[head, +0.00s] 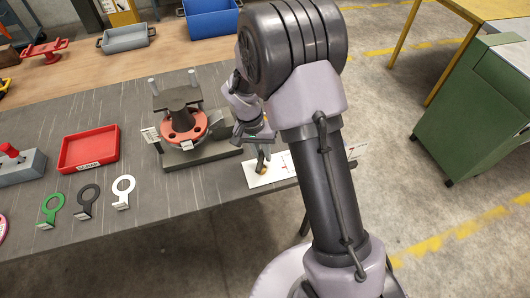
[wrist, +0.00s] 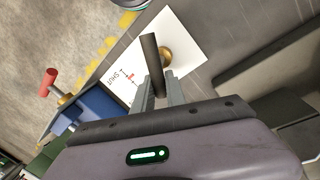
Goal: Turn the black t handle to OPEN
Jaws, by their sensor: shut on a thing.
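The black T handle (wrist: 150,58) is a dark bar on a brass stem (wrist: 165,56) over a white plate (wrist: 190,45) with small printed marks. In the head view the handle (head: 261,158) stands over the plate (head: 262,181) near the table's front edge, partly hidden by my arm. My gripper (wrist: 160,84) is shut on the handle, with its two fingers on either side of the bar. In the head view my gripper (head: 262,143) is small and partly covered. Printed lettering (wrist: 113,79) beside the stem appears to read SHUT; I cannot make out an OPEN mark.
A red flanged spool (head: 184,128) on a grey base stands left of the plate. A red tray (head: 90,149) and several ring tags (head: 87,200) lie farther left. In the wrist view, a red handle (wrist: 48,82) rises near a blue block (wrist: 90,108). A green cabinet (head: 470,110) stands right.

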